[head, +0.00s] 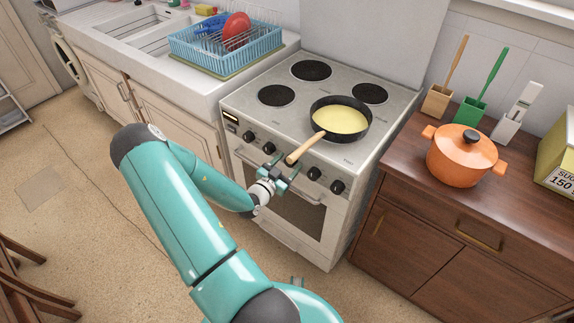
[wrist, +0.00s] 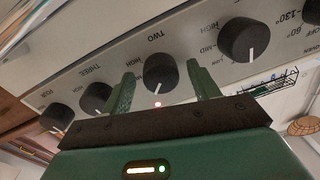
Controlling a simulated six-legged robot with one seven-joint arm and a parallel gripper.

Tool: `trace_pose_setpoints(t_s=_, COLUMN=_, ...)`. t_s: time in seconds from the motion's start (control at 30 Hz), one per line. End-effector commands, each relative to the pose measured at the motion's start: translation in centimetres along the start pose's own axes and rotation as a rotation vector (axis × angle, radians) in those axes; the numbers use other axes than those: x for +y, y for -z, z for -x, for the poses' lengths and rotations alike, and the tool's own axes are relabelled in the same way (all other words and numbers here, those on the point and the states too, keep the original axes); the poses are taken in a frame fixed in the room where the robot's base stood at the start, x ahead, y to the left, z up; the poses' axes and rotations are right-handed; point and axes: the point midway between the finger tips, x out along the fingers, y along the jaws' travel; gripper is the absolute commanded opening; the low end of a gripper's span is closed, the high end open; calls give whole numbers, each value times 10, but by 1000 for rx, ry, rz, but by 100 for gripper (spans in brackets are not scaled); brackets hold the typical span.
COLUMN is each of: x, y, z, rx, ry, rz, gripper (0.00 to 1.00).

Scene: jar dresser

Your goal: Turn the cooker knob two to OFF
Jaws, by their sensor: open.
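Knob two (wrist: 160,73) is a black round cooker knob with a white line, under an upside-down "TWO" label in the wrist view. Its white line points toward the bottom of that picture; I cannot read an OFF mark beside it. My gripper (wrist: 161,80) is open, with one green finger on each side of knob two. I cannot tell whether the fingers touch it. In the head view my gripper (head: 278,174) is at the front panel of the white cooker (head: 232,99) and hides the knob behind it.
Knob three (wrist: 96,97) and another knob (wrist: 239,40) flank knob two closely. A pan (head: 341,119) stands on the hob, its wooden handle (head: 306,148) jutting over the front edge just above my gripper. The oven door handle (head: 280,205) lies below. An orange pot (head: 464,157) stands on the right dresser.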

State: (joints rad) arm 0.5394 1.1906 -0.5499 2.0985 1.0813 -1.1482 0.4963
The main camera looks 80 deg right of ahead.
Motion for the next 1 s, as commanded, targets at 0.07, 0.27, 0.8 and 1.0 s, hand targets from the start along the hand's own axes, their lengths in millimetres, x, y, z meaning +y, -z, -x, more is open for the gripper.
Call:
trace_pose_setpoints(t_s=0.07, x=0, y=0, z=0, rx=0, ry=0, rz=0, gripper=61)
trace_pose_setpoints(t_s=0.27, x=0, y=0, z=0, rx=0, ry=0, rz=0, gripper=45)
trace_pose_setpoints(t_s=0.8, x=0, y=0, z=1, rx=-2, ry=1, rz=54, gripper=16)
trace_pose_setpoints(t_s=1.0, x=-1, y=0, z=1, rx=-7, ry=2, rz=168, gripper=16)
